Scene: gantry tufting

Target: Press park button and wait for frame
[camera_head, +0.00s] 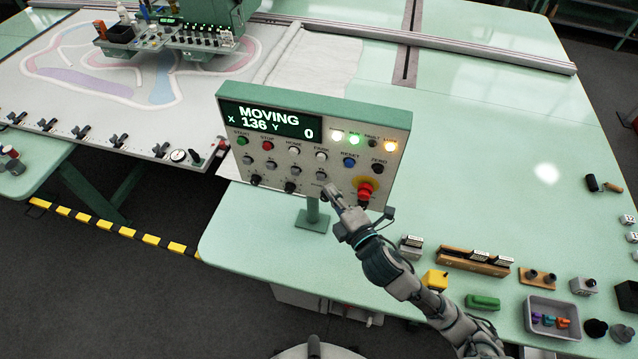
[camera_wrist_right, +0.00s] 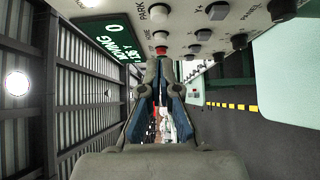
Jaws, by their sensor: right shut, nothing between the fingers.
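The control panel (camera_head: 226,112) stands tilted on a post on the green table. Its display (camera_head: 268,122) reads MOVING, X 136, Y 0. The pale park button (camera_head: 321,155) is in the upper button row; it also shows at the top of the wrist view (camera_wrist_right: 158,12). My right gripper (camera_head: 331,192) is shut and empty, in front of the panel's lower part, left of the red emergency knob (camera_head: 366,191). In the wrist view its fingertips (camera_wrist_right: 160,66) appear near the home button (camera_wrist_right: 160,41); contact cannot be told. The frame (camera_head: 195,163) carries patterned cloth at left. My left gripper is not in view.
The green gantry head (camera_head: 205,25) stands over the cloth. A long rail (camera_head: 480,55) crosses the back. A grey tray (camera_head: 553,317) and several small tools lie at the table's front right.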

